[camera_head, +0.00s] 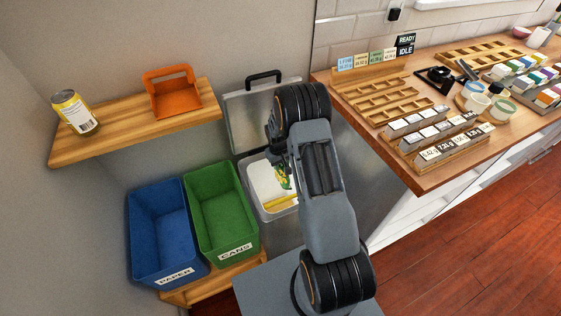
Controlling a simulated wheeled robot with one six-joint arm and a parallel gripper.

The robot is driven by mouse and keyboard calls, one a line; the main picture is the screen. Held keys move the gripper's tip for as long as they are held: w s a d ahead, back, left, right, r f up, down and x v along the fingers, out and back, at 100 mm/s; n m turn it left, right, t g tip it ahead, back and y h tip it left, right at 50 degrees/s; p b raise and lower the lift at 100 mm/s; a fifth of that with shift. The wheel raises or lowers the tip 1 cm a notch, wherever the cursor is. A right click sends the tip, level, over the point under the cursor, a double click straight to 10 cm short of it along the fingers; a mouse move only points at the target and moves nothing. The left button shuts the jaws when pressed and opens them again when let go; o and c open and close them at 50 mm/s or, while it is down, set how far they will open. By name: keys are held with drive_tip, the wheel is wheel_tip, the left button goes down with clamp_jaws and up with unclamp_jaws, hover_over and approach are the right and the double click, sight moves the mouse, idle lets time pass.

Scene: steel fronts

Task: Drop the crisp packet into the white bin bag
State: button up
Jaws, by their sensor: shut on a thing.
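The crisp packet (281,177), green and yellow, shows just left of my arm, over the white bin bag. My gripper (287,165) is mostly hidden behind my arm and is shut on the packet, which hangs below it. The white bin bag (261,176) lines a grey bin (247,188) with its lid raised behind. A yellow strip (279,202) shows at the front of the bag. The bag's right side is hidden by my arm. I cannot tell how high the packet is above the bag.
A green CANS bin (239,243) and a blue PAPER bin (195,271) stand left of the bag. A wooden shelf (130,142) above them holds a yellow can (75,113) and an orange tray (174,92). A wooden counter (430,174) with racks and jars is at right.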

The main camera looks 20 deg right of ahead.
drive_tip(key=shift+f, duration=0.15)
drive_tip(key=o, duration=1.2)
drive_tip(key=r, duration=0.9)
drive_tip(key=a+r, duration=0.1)
drive_tip(key=r, duration=0.3)
drive_tip(key=shift+r, duration=0.4)
